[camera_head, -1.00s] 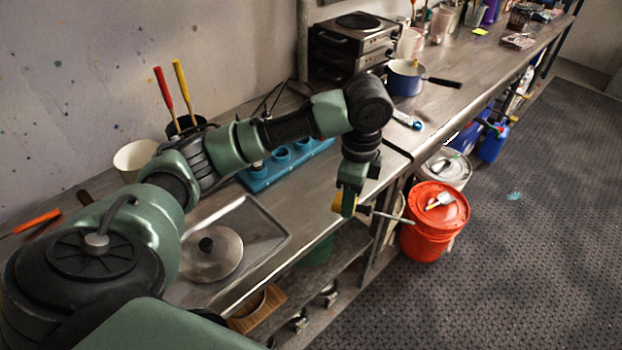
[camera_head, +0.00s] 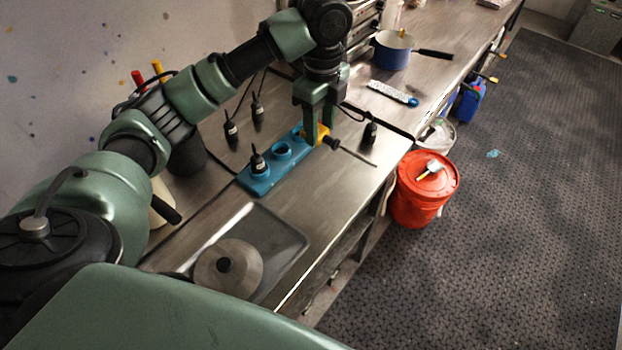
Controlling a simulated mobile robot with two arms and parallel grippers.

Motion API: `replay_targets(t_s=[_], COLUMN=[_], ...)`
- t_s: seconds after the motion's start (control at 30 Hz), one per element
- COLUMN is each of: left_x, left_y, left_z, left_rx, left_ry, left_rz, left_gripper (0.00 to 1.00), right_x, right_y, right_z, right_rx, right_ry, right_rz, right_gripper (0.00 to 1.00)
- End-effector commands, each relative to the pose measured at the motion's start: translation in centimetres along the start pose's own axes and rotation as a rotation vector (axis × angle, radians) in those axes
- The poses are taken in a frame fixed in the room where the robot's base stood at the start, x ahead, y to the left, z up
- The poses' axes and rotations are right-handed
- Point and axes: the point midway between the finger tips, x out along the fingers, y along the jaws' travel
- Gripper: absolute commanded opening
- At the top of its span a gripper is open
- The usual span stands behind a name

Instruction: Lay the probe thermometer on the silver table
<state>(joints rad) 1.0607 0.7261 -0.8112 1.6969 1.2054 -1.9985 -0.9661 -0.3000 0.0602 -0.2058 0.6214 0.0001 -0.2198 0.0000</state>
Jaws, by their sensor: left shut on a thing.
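The probe thermometer (camera_head: 323,134) has a yellow body and a thin dark stem pointing toward the lower right. My left gripper (camera_head: 317,130) points down and is shut on its yellow body. It holds the thermometer over the silver table (camera_head: 335,195), beside the right end of a blue rack. I cannot tell whether the thermometer touches the table or hangs just above it. The fingers hide part of the yellow body. My right gripper is not in view.
The blue rack (camera_head: 283,152) and several dark dropper bottles (camera_head: 258,160) stand close by. A metal tray (camera_head: 285,240) with a round lid (camera_head: 228,268) lies nearer me. A red bucket (camera_head: 425,190) stands on the floor beyond the table's edge. Bare metal lies in front of the rack.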

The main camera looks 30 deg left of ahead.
Motion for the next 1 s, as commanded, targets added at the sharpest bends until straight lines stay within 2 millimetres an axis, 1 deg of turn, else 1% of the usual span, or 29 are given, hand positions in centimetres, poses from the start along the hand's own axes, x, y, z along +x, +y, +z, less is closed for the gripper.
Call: replay_targets(t_s=[0.03,0.07,0.23,0.3,0.43,0.5,0.6,0.7,0.9,1.0], left_x=[1.6,2.1,6.7,8.6,11.5,12.6,13.5,14.3,17.2,17.9], left_y=[0.2,0.2,0.3,0.2,0.2,0.2,0.1,0.1,0.1,0.1], left_z=[-0.1,-0.1,-0.1,-0.1,-0.1,-0.2,-0.2,-0.2,-0.2,-0.3], left_rx=[0.002,0.001,-0.001,0.0,-0.001,0.0,0.0,-0.001,-0.001,0.001], left_ry=[0.003,0.0,-0.001,0.0,-0.001,-0.001,0.0,-0.001,-0.001,0.0], left_rz=[0.008,0.009,0.008,0.008,0.005,0.004,0.001,0.003,0.003,0.001], left_gripper=[0.01,0.01,0.01,0.01,0.01,0.01,0.01,0.01,0.01,0.01], right_x=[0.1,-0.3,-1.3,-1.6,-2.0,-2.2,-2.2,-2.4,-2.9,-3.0], right_y=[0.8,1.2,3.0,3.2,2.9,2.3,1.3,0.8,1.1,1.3], right_z=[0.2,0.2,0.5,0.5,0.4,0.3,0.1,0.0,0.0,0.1], right_rx=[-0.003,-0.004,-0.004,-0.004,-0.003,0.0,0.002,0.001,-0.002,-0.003], right_ry=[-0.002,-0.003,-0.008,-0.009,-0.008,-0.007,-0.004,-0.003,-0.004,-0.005], right_rz=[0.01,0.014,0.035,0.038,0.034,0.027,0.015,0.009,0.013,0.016], right_gripper=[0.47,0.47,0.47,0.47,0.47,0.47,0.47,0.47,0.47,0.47])
